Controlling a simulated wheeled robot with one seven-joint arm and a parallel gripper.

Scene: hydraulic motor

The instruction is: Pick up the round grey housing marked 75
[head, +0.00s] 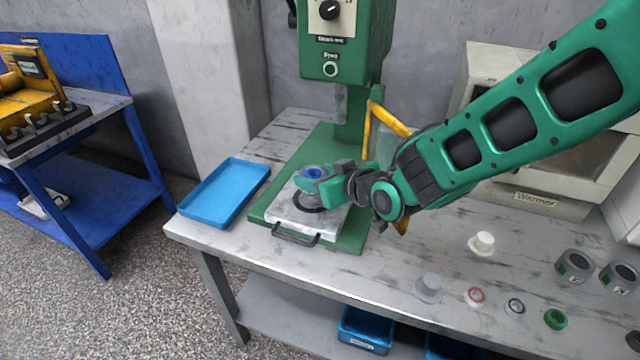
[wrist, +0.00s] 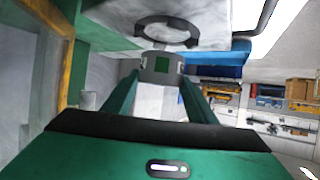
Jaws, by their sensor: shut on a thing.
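My gripper (head: 325,182) is over the press plate, its fingers shut on a round grey housing (head: 304,172). The housing has a blue ring (head: 314,173) in its top. In the wrist view the housing (wrist: 150,73), with a green square label, sits between the two fingertips (wrist: 161,82). Its number cannot be read. It appears just above or beside a dark ring (head: 308,205) on the white plate (head: 325,223); whether it touches is unclear. Two other grey housings, one (head: 572,268) and another (head: 617,279), stand at the table's right; their marks are too small to read.
The green press (head: 345,50) rises behind the plate. A blue tray (head: 225,195) lies empty to its left. A white cap (head: 483,242) and several small rings, such as a green one (head: 556,319), lie at the front right. A box marked Warmer (head: 535,200) stands behind.

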